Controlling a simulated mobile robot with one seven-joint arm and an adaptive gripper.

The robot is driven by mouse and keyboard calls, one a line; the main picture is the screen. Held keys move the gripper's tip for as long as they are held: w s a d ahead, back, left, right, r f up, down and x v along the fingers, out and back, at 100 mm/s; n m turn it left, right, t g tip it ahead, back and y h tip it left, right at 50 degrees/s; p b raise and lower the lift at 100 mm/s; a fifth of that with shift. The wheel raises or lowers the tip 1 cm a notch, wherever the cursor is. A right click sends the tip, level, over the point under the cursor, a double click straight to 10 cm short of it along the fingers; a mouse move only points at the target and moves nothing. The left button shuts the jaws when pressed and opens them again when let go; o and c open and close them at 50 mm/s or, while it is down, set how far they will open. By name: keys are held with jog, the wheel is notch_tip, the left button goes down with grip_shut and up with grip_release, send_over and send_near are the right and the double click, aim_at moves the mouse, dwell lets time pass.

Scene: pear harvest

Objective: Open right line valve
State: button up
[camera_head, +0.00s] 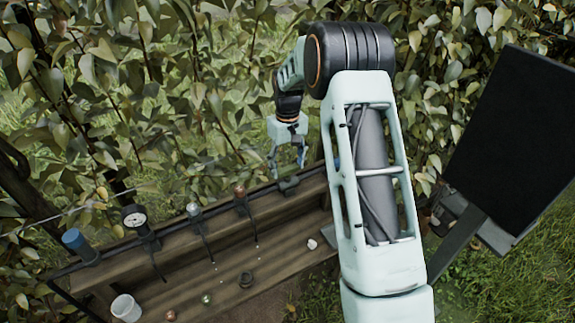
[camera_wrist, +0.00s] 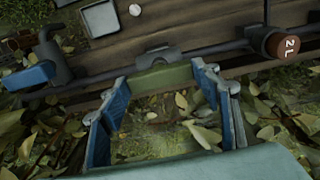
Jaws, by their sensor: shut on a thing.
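A second valve with a blue handle (camera_wrist: 30,75) is at the left in the wrist view. In the head view my arm hides part of the line's right end.
A brown cap marked "2 L" (camera_wrist: 282,45) is on the line. A white cup (camera_head: 125,307) and small items are on the bench (camera_head: 185,275). Leafy branches crowd behind; a dark panel (camera_head: 515,135) stands right.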

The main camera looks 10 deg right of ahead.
aim_at(287, 168)
jog(key=o, duration=1.2)
jog(key=shift+c, duration=0.2)
notch_tip(287, 168, up, 12)
jog(key=shift+r, duration=0.1)
